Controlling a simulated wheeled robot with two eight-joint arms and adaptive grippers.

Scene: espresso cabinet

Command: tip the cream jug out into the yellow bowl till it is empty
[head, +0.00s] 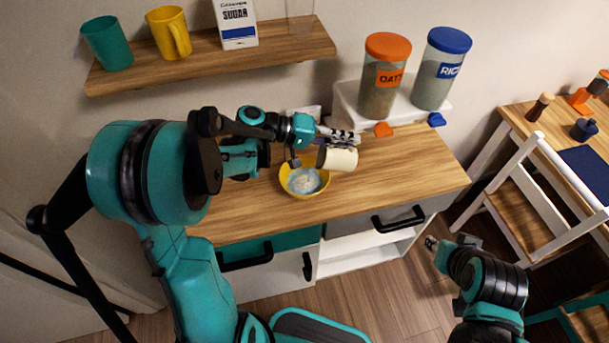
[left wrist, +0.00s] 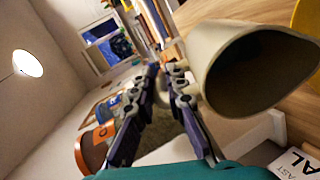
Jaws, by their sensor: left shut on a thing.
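The cream jug (head: 341,159) is cream-coloured and is held tilted on its side, just above the right rim of the yellow bowl (head: 287,190). The bowl stands on the wooden cabinet top and has whitish stuff in it. My left gripper (head: 333,138) is shut on the jug. In the left wrist view the jug (left wrist: 212,55) shows its wide mouth and a dark inside; I cannot tell whether any cream is left. A piece of the bowl (left wrist: 306,20) shows at the top right there. My right gripper (head: 431,243) is low, in front of the cabinet, away from the jug.
Jars with an orange lid (head: 384,88) and a blue lid (head: 440,68) stand on a white riser (head: 347,103) at the back. A wall shelf (head: 210,60) holds cups and a sugar box. The cabinet top (head: 420,168) is clear on the right.

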